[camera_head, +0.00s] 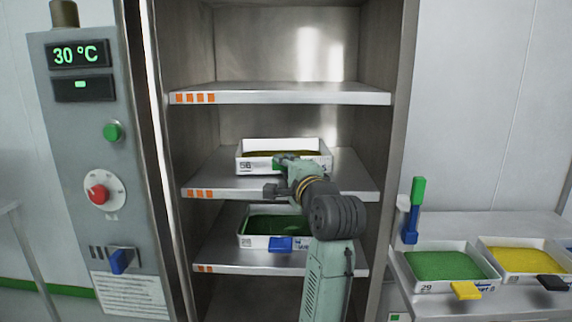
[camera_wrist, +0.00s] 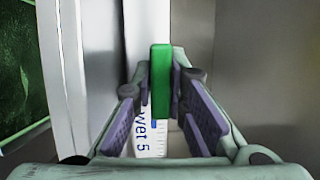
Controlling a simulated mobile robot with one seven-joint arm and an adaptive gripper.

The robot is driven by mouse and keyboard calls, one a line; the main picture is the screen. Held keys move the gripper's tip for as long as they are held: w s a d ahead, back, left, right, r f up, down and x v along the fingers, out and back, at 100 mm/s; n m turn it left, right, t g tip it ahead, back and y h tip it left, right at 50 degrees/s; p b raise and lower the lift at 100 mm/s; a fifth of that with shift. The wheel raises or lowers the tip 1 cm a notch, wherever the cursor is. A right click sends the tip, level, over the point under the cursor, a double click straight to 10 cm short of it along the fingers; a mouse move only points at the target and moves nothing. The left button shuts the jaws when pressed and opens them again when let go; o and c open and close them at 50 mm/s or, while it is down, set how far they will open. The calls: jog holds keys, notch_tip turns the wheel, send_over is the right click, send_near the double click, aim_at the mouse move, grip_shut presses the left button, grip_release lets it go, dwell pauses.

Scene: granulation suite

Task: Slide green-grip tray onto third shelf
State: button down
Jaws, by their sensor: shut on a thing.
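The green-grip tray (camera_head: 312,164) is white, holds yellow material and stands on the middle shelf (camera_head: 232,184), which bears three orange marks. My gripper (camera_head: 281,161) reaches in from the front and is shut on the tray's green grip. In the wrist view the green grip (camera_wrist: 160,82) stands between my two purple-padded fingers. The tray's white front wall (camera_wrist: 150,142) shows part of a "wet" label there. My arm hides part of the tray's front and the shelf in the head view.
The shelf above (camera_head: 280,96) has several orange marks and is empty. The shelf below holds a blue-grip tray (camera_head: 250,241) of green material. Cabinet side walls flank the shelves. At right a bench holds a yellow-grip tray (camera_head: 488,284) and a black-grip tray (camera_head: 505,278).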

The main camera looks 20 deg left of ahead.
dwell(0.3)
jog(key=c, duration=1.5)
grip_release()
jog(key=shift+c, duration=0.2)
jog(key=shift+f, duration=0.1)
jog(key=shift+s, duration=0.1)
jog(key=v, duration=1.2)
